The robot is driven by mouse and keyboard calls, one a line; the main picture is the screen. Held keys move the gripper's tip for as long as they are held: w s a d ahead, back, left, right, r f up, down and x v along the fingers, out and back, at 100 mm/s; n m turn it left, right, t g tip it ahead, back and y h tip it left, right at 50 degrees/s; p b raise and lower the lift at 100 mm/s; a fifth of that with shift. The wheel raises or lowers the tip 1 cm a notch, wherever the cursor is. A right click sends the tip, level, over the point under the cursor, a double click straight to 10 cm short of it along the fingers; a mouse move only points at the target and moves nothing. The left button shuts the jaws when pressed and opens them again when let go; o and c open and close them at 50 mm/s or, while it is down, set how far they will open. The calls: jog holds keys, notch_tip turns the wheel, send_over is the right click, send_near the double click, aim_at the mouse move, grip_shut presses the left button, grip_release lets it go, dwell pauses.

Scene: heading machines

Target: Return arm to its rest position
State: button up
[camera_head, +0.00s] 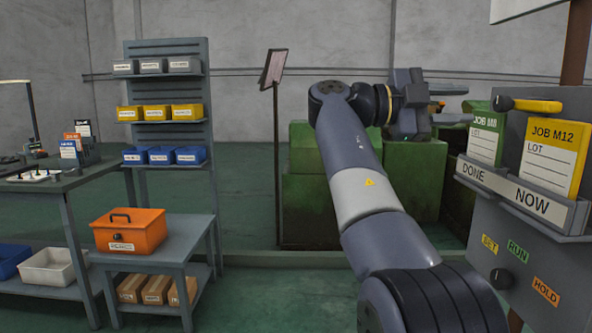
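My arm reaches up from the lower right of the head view, bends at a dark elbow, and ends in my dark gripper (410,104) at the upper middle right. The gripper is raised in front of the green machine (312,205).
At right, close to the arm, a grey panel (490,240) carries a DONE/NOW rack (515,196) with a green JOB M8 card (487,135) and yellow JOB M12 card (553,155). At left are an orange box (127,231) and a bin shelf (166,50).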

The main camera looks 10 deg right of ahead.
aim_at(497, 101)
jog(key=x, duration=0.9)
jog(key=shift+a+f, duration=0.1)
jog(key=v, duration=1.1)
jog(key=x, duration=1.1)
jog(key=shift+s+d, duration=0.1)
jog(key=shift+d, duration=0.1)
jog(key=shift+r+n+p, duration=0.25)
jog(key=shift+n+p, duration=0.15)
jog(key=shift+p, duration=0.1)
jog(key=shift+a+n+p, duration=0.2)
jog(key=shift+n+p, duration=0.2)
jog(key=shift+n, duration=0.1)
jog(key=shift+f+n+p, duration=0.15)
jog(key=shift+n+p, duration=0.5)
jog(key=shift+n, duration=0.15)
jog(key=shift+f, duration=0.1)
